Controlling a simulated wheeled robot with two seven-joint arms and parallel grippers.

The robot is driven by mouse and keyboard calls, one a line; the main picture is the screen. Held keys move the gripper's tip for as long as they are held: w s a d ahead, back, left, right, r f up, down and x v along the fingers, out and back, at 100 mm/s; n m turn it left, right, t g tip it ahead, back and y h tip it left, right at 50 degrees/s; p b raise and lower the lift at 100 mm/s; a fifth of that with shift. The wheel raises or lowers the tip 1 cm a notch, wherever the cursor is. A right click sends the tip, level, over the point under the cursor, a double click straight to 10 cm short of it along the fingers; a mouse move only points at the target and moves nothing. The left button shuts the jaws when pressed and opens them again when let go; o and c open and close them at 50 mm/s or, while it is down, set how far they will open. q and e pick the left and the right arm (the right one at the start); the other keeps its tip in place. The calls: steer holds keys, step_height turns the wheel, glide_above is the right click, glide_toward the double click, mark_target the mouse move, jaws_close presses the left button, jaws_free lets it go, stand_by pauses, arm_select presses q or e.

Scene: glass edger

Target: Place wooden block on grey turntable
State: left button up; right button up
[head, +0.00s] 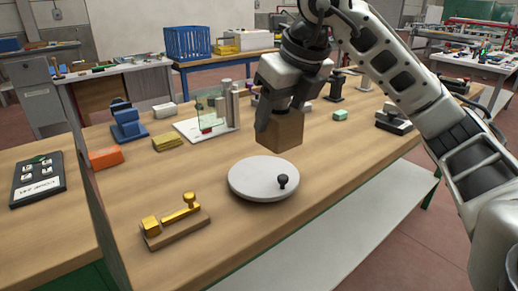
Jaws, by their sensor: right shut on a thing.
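The wooden block (281,133) is a plain brown cube, held in the air by my right gripper (277,116). The gripper points down and is shut on the block's upper part, with one finger in plain view on the left side. The round grey turntable (258,180) lies on the wooden bench, below and a little left of the block in the picture. It has a small black knob (282,181) on its right part. The block appears above the turntable's far edge, apart from it. My left gripper is not in view.
A brass clamp on a wooden base (176,222) stands left of the turntable. An orange block (106,158), a yellow block (168,142), a blue tool (128,124) and a glass pane on a white base (212,112) sit behind. A green block (340,115) lies to the right.

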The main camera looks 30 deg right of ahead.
steer(key=w+f, duration=0.5)
steer(key=shift+f, duration=0.35)
steer(key=f, duration=0.3)
steer(key=shift+w+f, duration=0.25)
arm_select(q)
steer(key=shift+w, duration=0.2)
arm_select(e)
steer(key=shift+f+b, duration=0.1)
steer(key=shift+b, duration=0.25)
steer(key=o, duration=1.1)
steer(key=shift+c, duration=0.2)
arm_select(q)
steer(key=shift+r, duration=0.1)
